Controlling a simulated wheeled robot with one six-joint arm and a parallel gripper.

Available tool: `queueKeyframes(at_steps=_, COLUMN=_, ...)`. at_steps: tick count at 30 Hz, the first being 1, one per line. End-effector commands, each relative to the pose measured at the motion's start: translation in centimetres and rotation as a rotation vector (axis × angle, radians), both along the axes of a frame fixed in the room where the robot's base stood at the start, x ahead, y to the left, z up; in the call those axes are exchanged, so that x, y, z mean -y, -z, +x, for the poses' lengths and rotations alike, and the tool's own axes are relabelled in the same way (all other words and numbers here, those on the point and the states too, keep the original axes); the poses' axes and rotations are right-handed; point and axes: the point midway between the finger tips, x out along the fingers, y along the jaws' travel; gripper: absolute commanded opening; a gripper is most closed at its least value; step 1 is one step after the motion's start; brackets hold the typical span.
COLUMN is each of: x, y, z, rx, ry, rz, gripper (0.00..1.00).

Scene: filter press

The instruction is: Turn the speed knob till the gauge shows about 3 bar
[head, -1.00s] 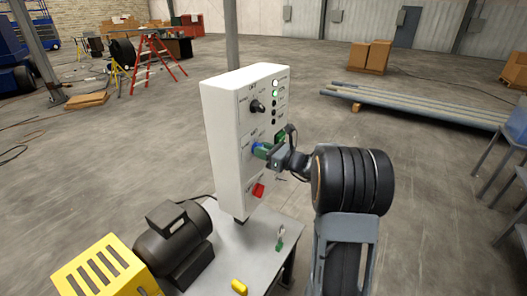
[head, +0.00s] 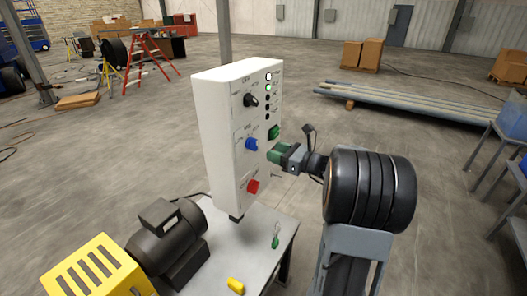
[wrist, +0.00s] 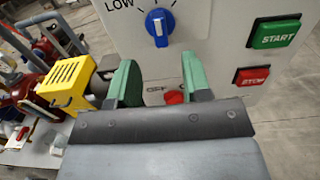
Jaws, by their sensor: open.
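The control panel is a white box (head: 222,165) standing upright on a grey table. A blue knob (head: 251,144) sits midway up its face; the wrist view shows this blue knob (wrist: 158,27) with a white pointer line directed roughly straight down and a LOW label at its upper left. I take it for the speed knob. My gripper (head: 272,154) has green fingers and is off the panel, to the right of the knob. In the wrist view my gripper (wrist: 158,78) is open and empty, with the knob beyond and above the fingertips. No gauge can be made out.
A black selector (head: 250,99) is above the blue knob, with a lit green lamp (head: 268,87) nearby. Green START (wrist: 275,32) and red STOP (wrist: 252,76) buttons are at the right. A red knob (head: 253,186) is lower down. A motor (head: 170,240) stands left of the panel.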

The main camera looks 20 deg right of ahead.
Motion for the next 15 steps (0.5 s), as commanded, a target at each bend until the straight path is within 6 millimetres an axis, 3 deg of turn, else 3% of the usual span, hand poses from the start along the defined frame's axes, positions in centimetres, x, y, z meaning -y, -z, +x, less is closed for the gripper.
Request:
queueKeyframes(at_steps=6, x=2.1, y=0.1, z=-3.1, rx=0.001, ry=0.002, rz=-0.002, gripper=0.45)
queueKeyframes(at_steps=15, x=3.2, y=0.0, z=-4.9, rx=0.001, ry=-0.002, rz=0.0, gripper=0.45)
